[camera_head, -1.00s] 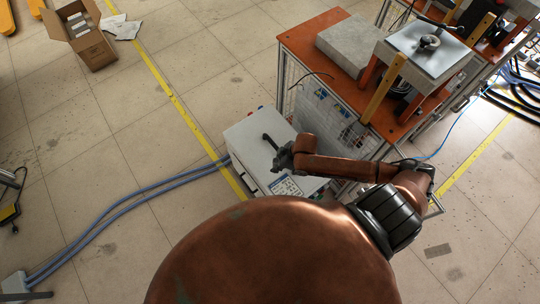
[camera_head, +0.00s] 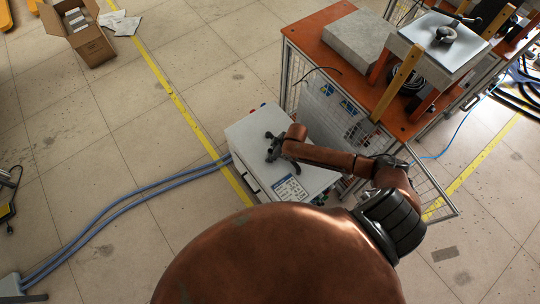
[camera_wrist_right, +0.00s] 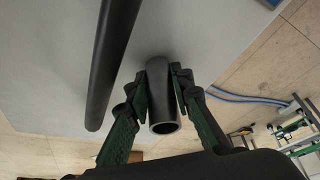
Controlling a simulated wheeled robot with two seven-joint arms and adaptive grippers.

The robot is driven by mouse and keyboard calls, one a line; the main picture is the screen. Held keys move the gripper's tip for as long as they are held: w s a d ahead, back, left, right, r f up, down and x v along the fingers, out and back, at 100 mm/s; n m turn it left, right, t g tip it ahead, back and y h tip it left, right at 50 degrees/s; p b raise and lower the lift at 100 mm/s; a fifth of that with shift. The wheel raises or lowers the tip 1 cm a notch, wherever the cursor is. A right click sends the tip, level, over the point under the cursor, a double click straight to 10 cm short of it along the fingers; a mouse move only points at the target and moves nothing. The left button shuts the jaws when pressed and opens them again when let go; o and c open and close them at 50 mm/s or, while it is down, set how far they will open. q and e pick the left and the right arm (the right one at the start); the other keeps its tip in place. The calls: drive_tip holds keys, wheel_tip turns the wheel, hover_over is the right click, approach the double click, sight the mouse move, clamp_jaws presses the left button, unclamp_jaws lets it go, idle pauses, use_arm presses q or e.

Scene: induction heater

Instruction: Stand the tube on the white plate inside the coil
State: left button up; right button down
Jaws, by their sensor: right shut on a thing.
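In the head view my right gripper (camera_head: 273,146) is over the top of a white cabinet. In the right wrist view its two green and black fingers (camera_wrist_right: 162,98) are shut on a short dark hollow tube (camera_wrist_right: 161,88), whose open end faces the camera. In the head view the tube cannot be told apart from the gripper. A pale white plate (camera_head: 424,50) lies on a stand with wooden legs at the upper right. A dark ring-shaped coil (camera_head: 446,35) is at this plate, well away from my right gripper. My left gripper is not in view.
The white cabinet (camera_head: 248,129) carries a printed label. Behind it stands an orange-topped table (camera_head: 316,36) with a grey block (camera_head: 357,42) and mesh sides. A long dark bar (camera_wrist_right: 112,62) runs left of the tube in the wrist view. Blue hoses (camera_head: 130,198) cross the floor.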

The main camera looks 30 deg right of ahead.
drive_tip(key=shift+f, duration=0.1)
drive_tip(key=c, duration=1.7)
unclamp_jaws()
